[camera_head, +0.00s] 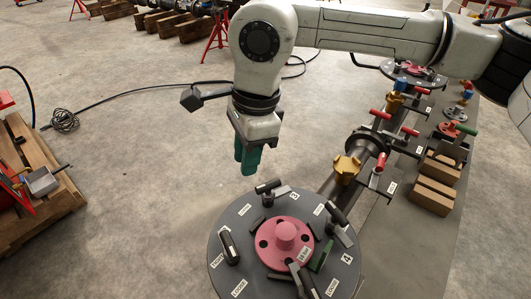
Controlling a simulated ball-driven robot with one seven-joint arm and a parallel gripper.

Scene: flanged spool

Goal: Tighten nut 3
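A round dark grey flange disc (226,279) with a pink hub (286,235) fills the lower middle. Dark-handled nuts sit around its rim: one at the top (268,188), one at the left (228,246), one at the right (339,228) and one at the front (301,277). My gripper (248,163) points down with green fingers, above and behind the disc's top-left edge, apart from the nuts. Its finger gap is unclear.
A pipe with a yellow valve (347,169) and red-handled fittings (381,114) runs behind the disc to the upper right. Cardboard-brown boxes (433,194) stand at right. A wooden pallet (35,180) with tools is at left. Open concrete floor lies between.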

